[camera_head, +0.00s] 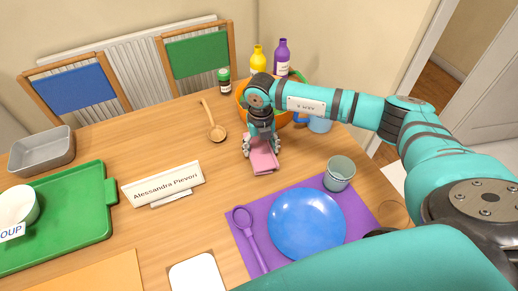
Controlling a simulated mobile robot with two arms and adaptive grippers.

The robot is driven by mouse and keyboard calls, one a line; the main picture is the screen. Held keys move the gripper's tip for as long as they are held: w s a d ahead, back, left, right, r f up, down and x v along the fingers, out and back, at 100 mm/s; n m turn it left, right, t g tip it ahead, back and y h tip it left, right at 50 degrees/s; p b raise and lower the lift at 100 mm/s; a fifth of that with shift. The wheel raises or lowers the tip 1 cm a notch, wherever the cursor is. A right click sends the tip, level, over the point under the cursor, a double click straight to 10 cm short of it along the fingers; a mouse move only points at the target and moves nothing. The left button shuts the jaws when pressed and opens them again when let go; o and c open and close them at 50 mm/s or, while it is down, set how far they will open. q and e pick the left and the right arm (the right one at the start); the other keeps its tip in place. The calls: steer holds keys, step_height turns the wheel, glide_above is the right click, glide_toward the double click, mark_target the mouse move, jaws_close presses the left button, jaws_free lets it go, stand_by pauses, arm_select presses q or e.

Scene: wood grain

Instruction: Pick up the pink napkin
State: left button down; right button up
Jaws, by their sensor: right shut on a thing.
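The pink napkin (263,161) lies folded on the wooden table, behind the purple placemat. My right gripper (262,148) reaches down over it from above. Its fingers are on either side of the napkin and shut on it, at its far part. The near part of the napkin sticks out toward the placemat and seems to be at table level; I cannot tell whether it is lifted. My left gripper is not in view.
A blue plate (307,224) and purple spoon (249,236) lie on the purple placemat (244,216). A grey cup (340,173) stands right of the napkin. An orange bowl (240,93) and bottles stand behind my gripper. A name sign (163,184) and wooden spoon (216,131) are left.

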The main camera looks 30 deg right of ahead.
steer(key=shift+r+p, duration=0.4)
steer(key=shift+r, duration=0.45)
steer(key=shift+r+p, duration=1)
steer(key=shift+r, duration=0.5)
steer(key=shift+r, duration=0.1)
